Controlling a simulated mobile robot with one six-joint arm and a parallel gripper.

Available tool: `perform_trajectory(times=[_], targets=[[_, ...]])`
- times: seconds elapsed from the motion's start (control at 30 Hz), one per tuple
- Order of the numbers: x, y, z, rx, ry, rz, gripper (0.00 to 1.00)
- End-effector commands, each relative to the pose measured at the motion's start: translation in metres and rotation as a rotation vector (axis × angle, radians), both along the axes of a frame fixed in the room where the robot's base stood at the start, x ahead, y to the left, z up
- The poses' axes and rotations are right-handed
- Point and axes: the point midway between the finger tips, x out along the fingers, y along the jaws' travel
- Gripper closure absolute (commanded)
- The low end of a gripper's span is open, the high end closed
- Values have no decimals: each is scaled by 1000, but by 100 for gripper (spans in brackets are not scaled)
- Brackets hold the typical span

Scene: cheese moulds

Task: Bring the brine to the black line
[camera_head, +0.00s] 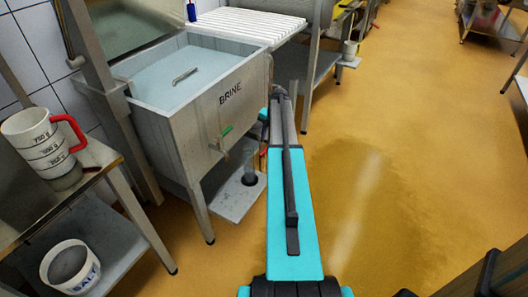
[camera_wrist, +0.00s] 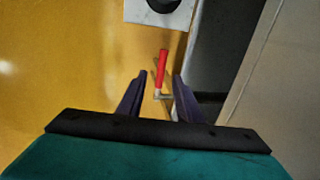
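The grey brine tank (camera_head: 205,110), marked BRINE, stands at the upper left in the head view and holds pale blue liquid (camera_head: 180,70). A small grey metal piece (camera_head: 185,76) lies at the liquid's surface. A tap with a green handle (camera_head: 226,132) sits low on the tank's front. In the wrist view, my gripper (camera_wrist: 160,76) is open, with a red handle (camera_wrist: 162,68) on a metal stem between its fingers and gaps on both sides. In the head view my arm mostly hides the gripper. I cannot make out a black line on the tank.
A white jug (camera_head: 42,142) with a red handle and weight marks stands on a metal table at left, above a salt bucket (camera_head: 70,267). A pale floor plate (camera_head: 236,202) with a dark round opening lies below the tap.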

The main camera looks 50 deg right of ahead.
Motion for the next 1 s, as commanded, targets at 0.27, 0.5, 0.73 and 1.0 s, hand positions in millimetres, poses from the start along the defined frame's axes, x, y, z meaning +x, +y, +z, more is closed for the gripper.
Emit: perform_trajectory(times=[0.27,0.5,0.73,1.0], targets=[[8,2,-42,1,0,0,68],[12,3,-64,0,0,0,68],[13,3,-70,0,0,-1,68],[13,3,-69,0,0,-1,79]])
